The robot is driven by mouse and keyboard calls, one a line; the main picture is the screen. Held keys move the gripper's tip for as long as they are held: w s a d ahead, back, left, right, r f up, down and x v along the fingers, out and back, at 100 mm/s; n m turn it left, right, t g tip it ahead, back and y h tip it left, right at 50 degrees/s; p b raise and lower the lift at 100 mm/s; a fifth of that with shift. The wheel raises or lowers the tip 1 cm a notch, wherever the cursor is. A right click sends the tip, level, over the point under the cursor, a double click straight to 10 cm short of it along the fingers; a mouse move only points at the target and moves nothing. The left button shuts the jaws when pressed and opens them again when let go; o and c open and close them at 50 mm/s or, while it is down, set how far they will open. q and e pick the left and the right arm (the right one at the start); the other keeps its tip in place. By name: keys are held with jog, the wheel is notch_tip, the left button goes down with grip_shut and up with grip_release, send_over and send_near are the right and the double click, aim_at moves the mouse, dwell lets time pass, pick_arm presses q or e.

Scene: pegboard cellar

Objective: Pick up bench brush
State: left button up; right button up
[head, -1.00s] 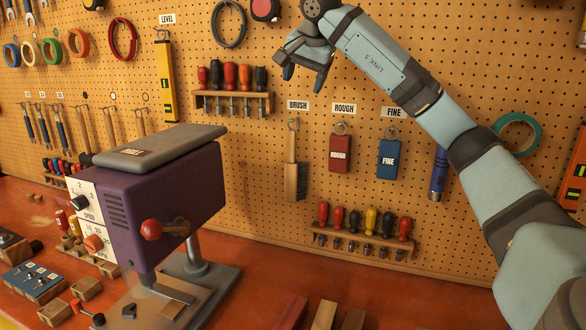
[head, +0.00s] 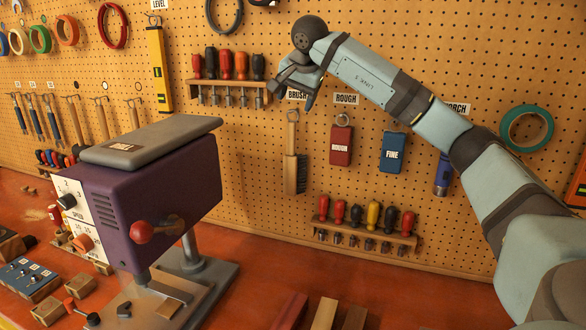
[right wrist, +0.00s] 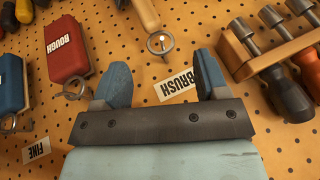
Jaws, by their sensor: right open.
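The bench brush (head: 291,168) hangs upright on the pegboard under the BRUSH label (head: 297,95), with its wooden handle above and dark bristles below. My right gripper (head: 292,92) is open and empty just above the brush, overlapping the label. In the right wrist view, the two blue fingertips (right wrist: 163,80) are apart with the BRUSH label between them. The brush handle (right wrist: 147,14) and its hanging ring show beyond the fingertips, not between them. My left gripper is not in view.
A red ROUGH block (head: 341,146) and a blue FINE block (head: 393,153) hang right of the brush. A screwdriver rack (head: 228,84) is at upper left, another (head: 365,235) at lower right. A purple machine (head: 150,205) stands on the bench at left.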

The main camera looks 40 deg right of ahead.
aim_at(295, 110)
jog(key=x, duration=0.2)
jog(key=d+x, duration=0.1)
jog(key=x, duration=0.2)
jog(key=shift+w+r+p, duration=0.1)
jog(key=shift+r+p, duration=0.05)
jog(key=shift+p, duration=0.25)
jog(key=shift+a, duration=0.15)
grip_shut()
